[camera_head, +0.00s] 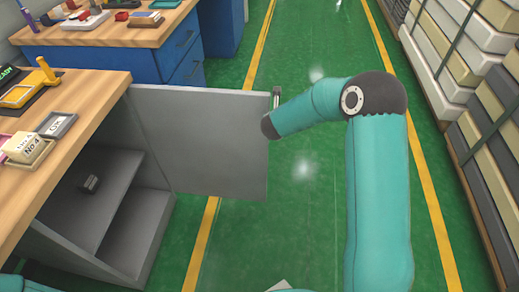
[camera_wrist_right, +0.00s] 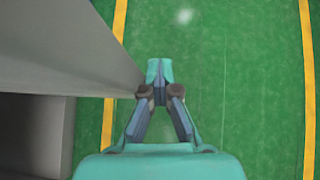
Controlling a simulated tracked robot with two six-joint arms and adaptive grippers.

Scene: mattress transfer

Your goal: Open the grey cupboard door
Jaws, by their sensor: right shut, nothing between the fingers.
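The grey cupboard door (camera_head: 205,140) stands swung wide open from the grey cupboard (camera_head: 110,225) under the wooden worktop. Its shelves and dark interior show. A small upright grey handle (camera_head: 277,97) is at the door's free edge. My right arm reaches to that edge from the right; its gripper cannot be made out there. In the right wrist view my right gripper (camera_wrist_right: 158,85) is shut and empty, its tips close to the edge of a grey panel (camera_wrist_right: 80,45), seemingly the door. Whether they touch cannot be told. My left gripper is not in view.
A wooden worktop (camera_head: 75,105) with small boxes and tools is at the left. A blue drawer bench (camera_head: 185,50) stands behind the door. Stacked mattresses (camera_head: 490,110) line the right side. The green floor (camera_head: 310,215) between yellow lines is clear.

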